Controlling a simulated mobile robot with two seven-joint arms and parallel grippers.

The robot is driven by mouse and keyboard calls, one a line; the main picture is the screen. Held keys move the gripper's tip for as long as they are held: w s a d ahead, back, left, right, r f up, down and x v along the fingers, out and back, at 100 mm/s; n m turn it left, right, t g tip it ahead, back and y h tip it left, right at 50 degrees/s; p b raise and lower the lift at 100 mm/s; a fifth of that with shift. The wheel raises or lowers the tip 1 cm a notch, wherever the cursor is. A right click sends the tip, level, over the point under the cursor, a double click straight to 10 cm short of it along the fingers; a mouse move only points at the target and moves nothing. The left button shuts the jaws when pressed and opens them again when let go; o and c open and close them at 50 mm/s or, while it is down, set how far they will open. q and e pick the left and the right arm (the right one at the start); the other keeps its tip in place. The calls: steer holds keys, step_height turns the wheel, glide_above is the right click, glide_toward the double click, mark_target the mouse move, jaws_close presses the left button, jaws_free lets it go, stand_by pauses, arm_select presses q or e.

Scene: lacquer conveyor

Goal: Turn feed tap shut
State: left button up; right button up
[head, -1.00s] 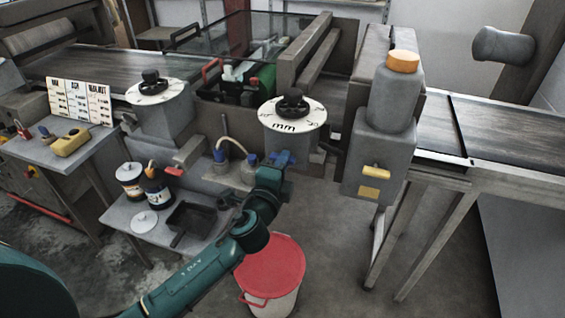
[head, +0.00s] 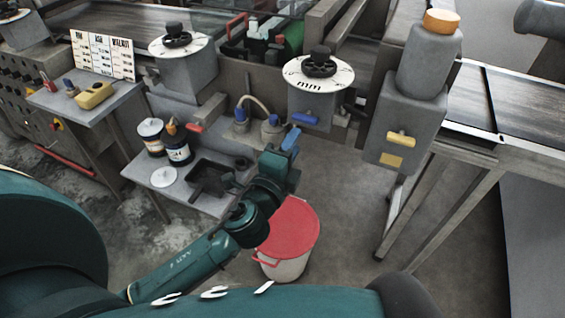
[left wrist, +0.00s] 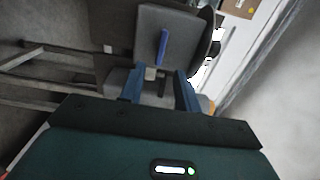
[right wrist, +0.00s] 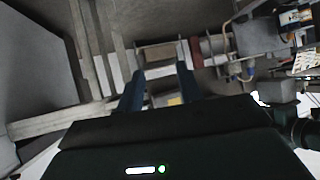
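Several lever taps show in the head view, and I cannot tell by label which is the feed tap. A blue lever (head: 304,118) sits on the grey box under the right "mm" dial. A red lever (head: 195,128) sits under the left dial, and a yellow lever (head: 401,137) is on the grey bottle tower. My left gripper (head: 288,140) is just below and left of the blue lever. In the left wrist view the blue lever (left wrist: 163,48) lies beyond my open, empty fingers (left wrist: 160,88). My right gripper (right wrist: 160,85) is open and empty, outside the head view.
A low shelf (head: 215,207) holds cans and a black tray. Hose-joined bottles (head: 270,130) stand left of my left gripper. A conveyor frame (head: 520,155) is at right.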

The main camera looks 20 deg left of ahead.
arm_select(q)
steer(key=s+b, duration=0.1)
steer(key=s, duration=0.4)
steer(key=shift+s+a, duration=0.1)
steer(key=shift+s, duration=0.1)
steer(key=s+f+n+g+h+p, duration=0.1)
steer(key=s+f+n+g, duration=0.2)
steer(key=s+f+n, duration=0.3)
steer(key=s+d+f+n+g+h+p, duration=0.1)
steer(key=s+f+n+g, duration=0.3)
steer(key=f+n, duration=0.5)
step_height(320, 180, down, 3)
steer(key=shift+s+d+r+n+h+p, duration=0.15)
steer(key=shift+s+d+n+h+p, duration=0.25)
steer(key=shift+s, duration=0.7)
steer(key=shift+a, duration=0.1)
